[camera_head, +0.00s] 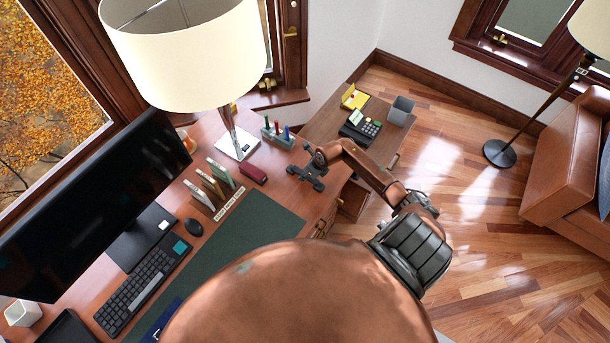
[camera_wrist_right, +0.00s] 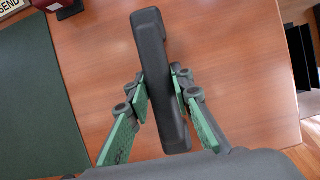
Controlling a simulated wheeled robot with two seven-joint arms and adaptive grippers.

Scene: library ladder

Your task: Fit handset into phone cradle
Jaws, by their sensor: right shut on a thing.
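The handset is a dark grey bar (camera_wrist_right: 160,70) in the right wrist view, seen lengthwise between the green finger pads. My right gripper (camera_wrist_right: 161,92) is shut on its middle, above the wooden desk surface. In the head view my right gripper (camera_head: 308,172) is small and dark near the desk's right end, and the handset is hard to tell from the fingers there. The phone cradle (camera_head: 361,128) is a dark base with a keypad on the side surface, up and right of the gripper and apart from it. My left gripper is not in view.
A yellow tray (camera_head: 354,97) and a grey bin (camera_head: 401,110) flank the phone. A pen holder (camera_head: 278,134), a dark red stapler (camera_head: 253,174) and a lamp (camera_head: 236,145) stand left of the gripper. The green desk mat (camera_head: 245,234) is largely clear.

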